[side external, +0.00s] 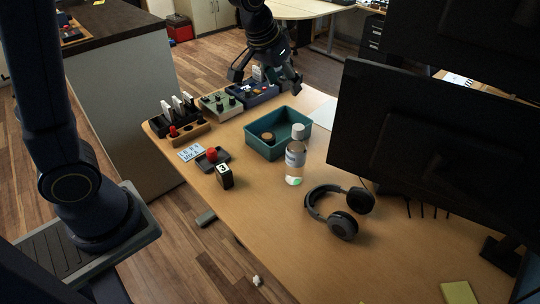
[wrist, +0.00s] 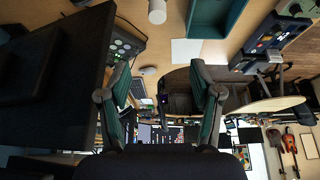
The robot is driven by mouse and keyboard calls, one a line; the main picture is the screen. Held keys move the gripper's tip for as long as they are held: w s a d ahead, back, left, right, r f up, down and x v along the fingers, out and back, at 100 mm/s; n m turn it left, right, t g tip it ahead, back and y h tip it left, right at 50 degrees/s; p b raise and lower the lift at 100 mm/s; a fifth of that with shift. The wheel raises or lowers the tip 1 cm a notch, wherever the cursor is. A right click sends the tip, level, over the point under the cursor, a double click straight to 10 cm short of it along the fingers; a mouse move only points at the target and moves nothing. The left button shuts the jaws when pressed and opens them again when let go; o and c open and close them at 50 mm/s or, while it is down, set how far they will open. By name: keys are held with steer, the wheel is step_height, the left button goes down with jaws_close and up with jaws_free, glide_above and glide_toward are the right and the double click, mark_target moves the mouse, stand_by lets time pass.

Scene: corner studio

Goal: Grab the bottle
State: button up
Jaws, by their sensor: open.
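The bottle (side external: 295,162) stands upright on the wooden desk (side external: 265,215). It is clear with a pale label and a white cap, just in front of the teal bin's right corner. In the wrist view a white cylinder, apparently its cap (wrist: 157,11), shows at the top edge; the rest is out of frame. My gripper (side external: 266,84) is open and empty over the desk's far end, beyond the bin and well apart from the bottle. In the wrist view its two fingers (wrist: 161,75) are spread wide with nothing between them.
The teal bin (side external: 252,144) holds a round brown item (side external: 267,137). Headphones (side external: 341,212) lie right of the bottle, near a large monitor (side external: 430,130). A numbered dark block (side external: 225,176) and a red-knobbed tray (side external: 210,159) are left. Control boxes (side external: 220,104) stand near my gripper.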

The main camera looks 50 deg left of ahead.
glide_toward(298, 127)
steer(key=shift+g, duration=0.4)
steer(key=x, duration=0.5)
steer(key=shift+f, duration=0.15)
steer(key=x, duration=0.6)
steer(key=shift+w, duration=0.3)
jaws_close()
steer(key=shift+r, duration=0.25)
